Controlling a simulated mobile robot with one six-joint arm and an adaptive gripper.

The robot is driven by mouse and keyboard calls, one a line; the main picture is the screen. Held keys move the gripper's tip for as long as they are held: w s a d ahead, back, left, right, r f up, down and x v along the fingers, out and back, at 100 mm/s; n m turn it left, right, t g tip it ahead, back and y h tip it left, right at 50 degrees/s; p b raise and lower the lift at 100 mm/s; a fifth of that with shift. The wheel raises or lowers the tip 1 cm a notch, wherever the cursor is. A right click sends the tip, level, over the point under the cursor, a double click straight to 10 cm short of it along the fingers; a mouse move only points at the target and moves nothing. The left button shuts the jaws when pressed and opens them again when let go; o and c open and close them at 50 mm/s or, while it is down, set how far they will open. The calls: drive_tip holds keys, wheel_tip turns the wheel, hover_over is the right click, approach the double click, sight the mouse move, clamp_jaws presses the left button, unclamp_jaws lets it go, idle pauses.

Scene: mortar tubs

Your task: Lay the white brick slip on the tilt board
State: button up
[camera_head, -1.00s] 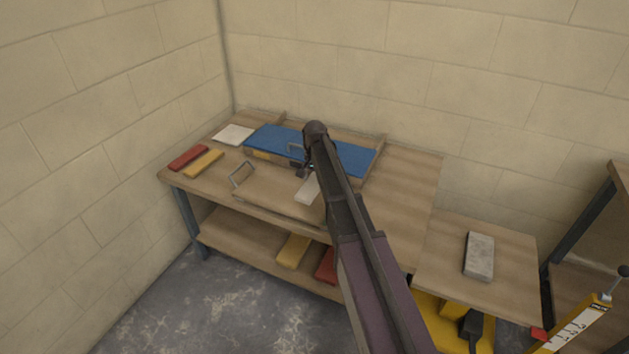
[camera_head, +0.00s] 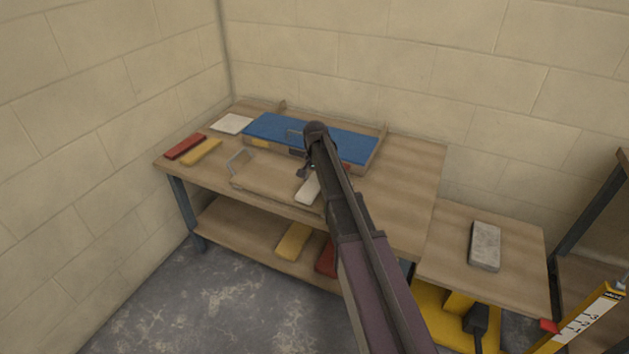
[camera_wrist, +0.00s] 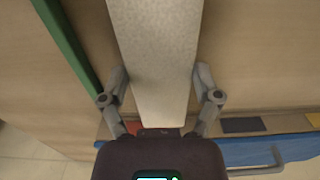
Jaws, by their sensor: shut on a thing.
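My gripper (camera_head: 309,171) is shut on the white brick slip (camera_head: 308,190), which hangs toward the front of the workbench. In the wrist view the pale slip (camera_wrist: 156,50) lies between the two grey fingers (camera_wrist: 160,76) and runs up out of the picture. A blue sloping panel (camera_head: 270,130) with a handle lies on a low wooden frame at the back of the bench; I cannot tell for sure whether it is the tilt board. My arm hides part of it. Whether the slip touches the surface below is unclear.
A red slip (camera_head: 185,146), a yellow slip (camera_head: 201,151) and a white tile (camera_head: 232,124) lie at the bench's left. A metal handle (camera_head: 239,158) stands near the front. A green strip (camera_wrist: 68,45) shows in the wrist view. A grey block (camera_head: 485,246) lies on the right side table.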

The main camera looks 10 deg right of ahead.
drive_tip(key=shift+f+b, duration=0.5)
idle(0.5)
drive_tip(key=o, duration=1.1)
drive_tip(key=shift+a, duration=0.1)
drive_tip(key=shift+r, duration=0.2)
